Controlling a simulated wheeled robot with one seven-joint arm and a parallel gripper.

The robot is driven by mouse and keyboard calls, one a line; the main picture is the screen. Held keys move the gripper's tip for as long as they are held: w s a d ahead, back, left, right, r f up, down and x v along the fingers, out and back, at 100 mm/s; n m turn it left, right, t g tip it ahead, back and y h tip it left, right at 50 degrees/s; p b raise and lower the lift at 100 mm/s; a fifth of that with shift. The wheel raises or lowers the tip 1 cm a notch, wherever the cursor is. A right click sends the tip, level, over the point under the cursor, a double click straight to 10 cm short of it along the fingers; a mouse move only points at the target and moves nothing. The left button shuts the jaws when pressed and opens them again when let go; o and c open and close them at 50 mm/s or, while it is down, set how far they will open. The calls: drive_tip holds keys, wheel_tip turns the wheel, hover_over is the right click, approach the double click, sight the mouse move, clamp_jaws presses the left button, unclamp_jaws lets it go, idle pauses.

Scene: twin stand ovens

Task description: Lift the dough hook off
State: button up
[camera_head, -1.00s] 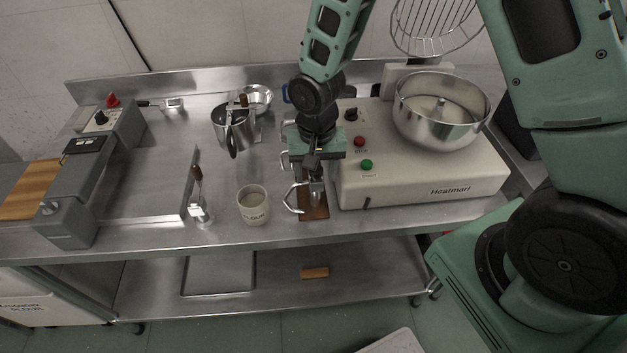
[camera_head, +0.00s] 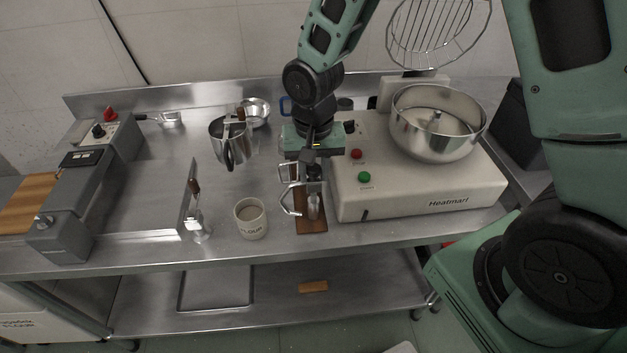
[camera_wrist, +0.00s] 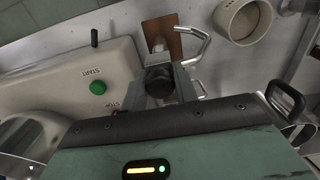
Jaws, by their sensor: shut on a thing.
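My gripper (camera_head: 314,176) is shut on the dough hook (camera_head: 290,205), a bent silver rod at the gripper's left. In the wrist view the hook's curved rod (camera_wrist: 207,44) reaches past the fingertips, and a dark round part (camera_wrist: 160,80) sits between the fingers (camera_wrist: 163,84). Below the gripper is a small brown wooden board (camera_head: 303,226) with a pale upright post (camera_head: 313,208). The board (camera_wrist: 176,42) and post (camera_wrist: 158,46) also show in the wrist view, beyond the fingers. Any remaining contact between hook and post is hidden.
The white Heatmart mixer base (camera_head: 420,195) with its steel bowl (camera_head: 436,145) stands close on the right, under a wire guard (camera_head: 425,50). A flour pot (camera_head: 250,218) and steel jug (camera_head: 231,150) are on the left.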

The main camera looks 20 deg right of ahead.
wheel_tip(320, 180, up, 6)
drive_tip(key=shift+r, duration=0.1)
wheel_tip(320, 180, up, 5)
drive_tip(key=p, duration=0.4)
idle(0.4)
